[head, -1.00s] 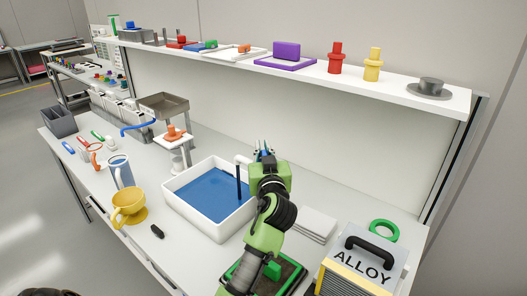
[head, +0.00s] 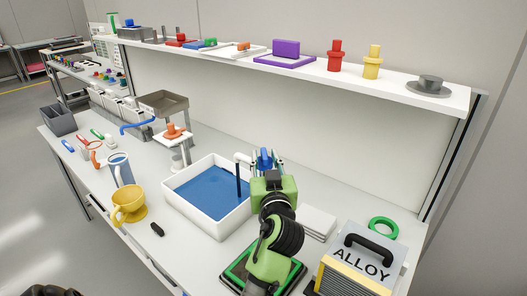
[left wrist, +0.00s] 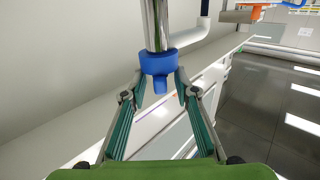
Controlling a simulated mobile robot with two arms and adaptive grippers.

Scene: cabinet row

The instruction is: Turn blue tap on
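The blue tap (left wrist: 160,63) has a round collar on a vertical metal pipe and a short lever pointing towards me. Its blue top also shows in the head view (head: 264,157), partly hidden behind my gripper. My left gripper (left wrist: 160,84) is open, with one finger on each side of the lever; I see small gaps, and no clear contact. A white spout (head: 242,158) reaches left from the tap over a white basin (head: 208,229) with a blue inside. A dark blue vertical bar (head: 238,182) hangs under the spout. My right gripper is not in view.
An orange-topped stand (head: 174,134) is left of the basin. A yellow cup (head: 128,208) and a blue mug (head: 121,171) stand further left. The ALLOY box (head: 362,262) and a green ring (head: 384,227) are at the right. A shelf (head: 390,84) with coloured parts runs behind.

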